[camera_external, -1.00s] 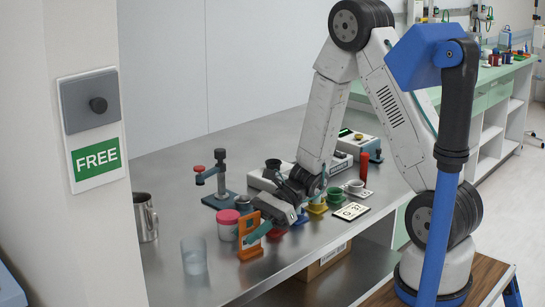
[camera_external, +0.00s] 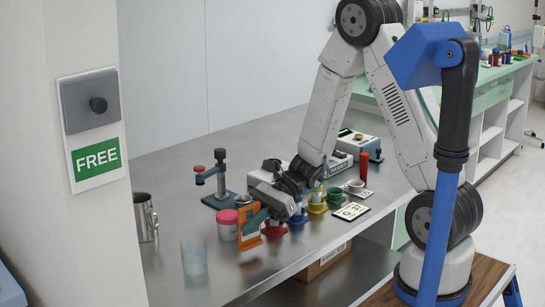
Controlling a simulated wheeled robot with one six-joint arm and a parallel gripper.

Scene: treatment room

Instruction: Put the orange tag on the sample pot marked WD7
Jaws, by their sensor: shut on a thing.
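My gripper (camera_external: 258,214) is shut on the orange tag (camera_external: 247,236), a flat upright piece with an opening in it. The tag hangs in front of the bench's left part, with a dark patch on the metal below it. A white sample pot with a pink lid (camera_external: 227,225) stands just left of the tag, partly overlapped by it in this view. I cannot read a WD7 mark on any pot, and I cannot tell whether the tag touches the pot.
A clear beaker (camera_external: 194,257) and a metal jug (camera_external: 145,218) stand to the left. A blue-based stand with a red knob (camera_external: 220,190) is behind. Red (camera_external: 273,230), yellow (camera_external: 317,207) and green (camera_external: 334,196) holders, a marked card (camera_external: 350,211) and bench instruments lie right.

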